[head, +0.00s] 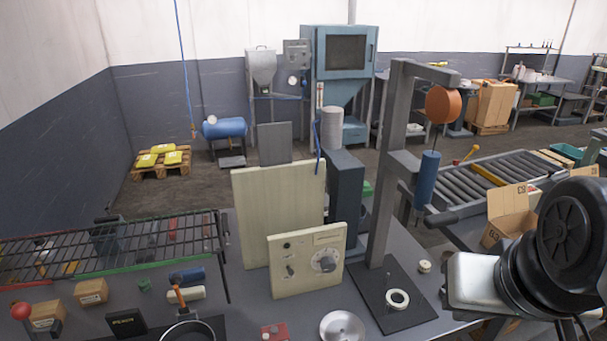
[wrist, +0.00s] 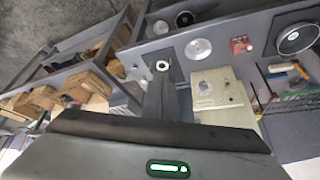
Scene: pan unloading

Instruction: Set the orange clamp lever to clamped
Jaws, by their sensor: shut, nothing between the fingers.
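An orange lever-like handle (head: 177,289) stands beside a dark round ring (head: 188,331) at the bottom left of the head view. The same orange part shows small in the wrist view (wrist: 301,69), near the ring (wrist: 297,38). I cannot tell for sure that it is the clamp lever, nor its setting. In the wrist view my gripper (wrist: 160,125) fills the bottom as a dark bar on a grey body with a green light; its fingertips are not clear. It is shut and empty, well apart from the orange handle. My arm is at the right of the head view.
A cream control panel (head: 306,260) with a dial and a tall grey press stand (head: 384,160) stand on the bench between my arm and the orange handle. A silver dish (head: 342,327) and a red block (head: 274,332) lie at the front. A wire rack (head: 110,248) is at left.

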